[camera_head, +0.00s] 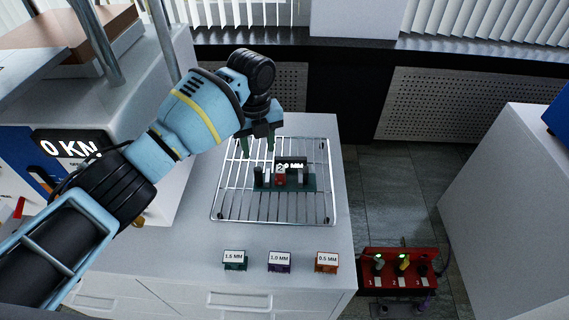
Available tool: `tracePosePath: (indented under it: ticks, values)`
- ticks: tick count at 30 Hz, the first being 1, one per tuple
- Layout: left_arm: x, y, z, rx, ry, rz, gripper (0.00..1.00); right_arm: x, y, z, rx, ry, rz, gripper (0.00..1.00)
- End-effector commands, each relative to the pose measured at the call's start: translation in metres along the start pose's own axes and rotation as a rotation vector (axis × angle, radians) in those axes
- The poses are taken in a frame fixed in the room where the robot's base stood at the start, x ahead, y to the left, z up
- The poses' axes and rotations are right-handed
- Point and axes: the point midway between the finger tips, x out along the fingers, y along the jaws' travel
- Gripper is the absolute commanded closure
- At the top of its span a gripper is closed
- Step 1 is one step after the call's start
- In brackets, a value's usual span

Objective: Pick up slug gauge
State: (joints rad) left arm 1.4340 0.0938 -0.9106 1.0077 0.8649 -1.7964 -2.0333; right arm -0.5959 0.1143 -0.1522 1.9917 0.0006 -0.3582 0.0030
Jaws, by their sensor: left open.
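What looks like the slug gauge (300,184) stands on the wire rack (222,207). It has a flat dark green base with dark, white and red upright pieces on it. A dark block with a white label ending in "MM" shows at its back; the rest of the label is hard to read. My left gripper (257,146) is open and empty, with its two dark green fingers pointing down over the rack's back left part, behind and left of the gauge and apart from it. My right gripper is out of view.
Three small labelled blocks, 1.5 MM (234,261), 1.0 MM (279,262) and 0.5 MM (327,263), sit at the bench's front. A press with a "0 KN" display (70,144) stands at left. A red switch box (400,268) is beside the bench at right.

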Motion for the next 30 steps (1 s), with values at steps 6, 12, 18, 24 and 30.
tracePosePath:
  ticks: [6,12,18,24,30]
  values:
    - [0.013,0.001,-0.001,0.0,0.004,0.002,0.55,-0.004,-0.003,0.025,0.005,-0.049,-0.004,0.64]
    - [0.029,0.001,-0.001,0.0,0.002,0.001,0.55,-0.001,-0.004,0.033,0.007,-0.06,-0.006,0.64]
    - [0.032,0.002,-0.001,0.0,0.0,0.0,0.55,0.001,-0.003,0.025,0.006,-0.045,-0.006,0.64]
    - [0.059,0.009,-0.006,-0.001,0.004,0.003,0.55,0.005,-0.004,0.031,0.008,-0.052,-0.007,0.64]
    - [0.082,0.009,-0.007,0.0,0.004,0.002,0.55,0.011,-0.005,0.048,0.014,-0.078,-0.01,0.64]
